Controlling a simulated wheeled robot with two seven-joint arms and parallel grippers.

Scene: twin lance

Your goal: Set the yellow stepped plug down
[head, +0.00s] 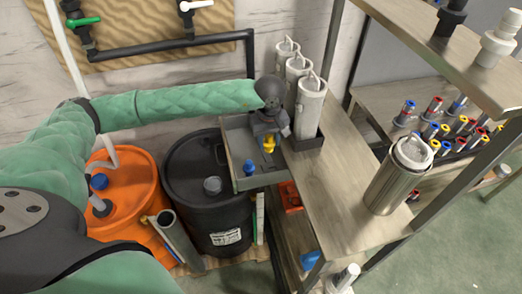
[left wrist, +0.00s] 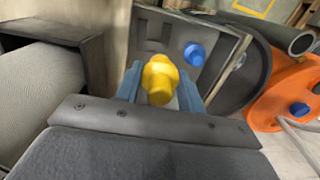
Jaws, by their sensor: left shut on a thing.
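The yellow stepped plug (head: 268,144) is between the fingers of my left gripper (head: 267,135), which is shut on it. In the left wrist view the yellow plug (left wrist: 160,80) shows between the two blue-grey fingers of my left gripper (left wrist: 160,92). It is over the grey tray (head: 240,148), near the tray's right side in the head view. I cannot tell whether the plug touches the tray floor. A blue plug (head: 249,167) sits in the tray's near part; it also shows in the left wrist view (left wrist: 194,54). My right gripper is not in view.
Several grey canisters (head: 310,104) stand in a dark holder right of the tray. A black drum (head: 210,190) and an orange drum (head: 125,200) stand to the left. A steel canister (head: 398,175) stands on the wooden bench (head: 345,190), whose middle is clear.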

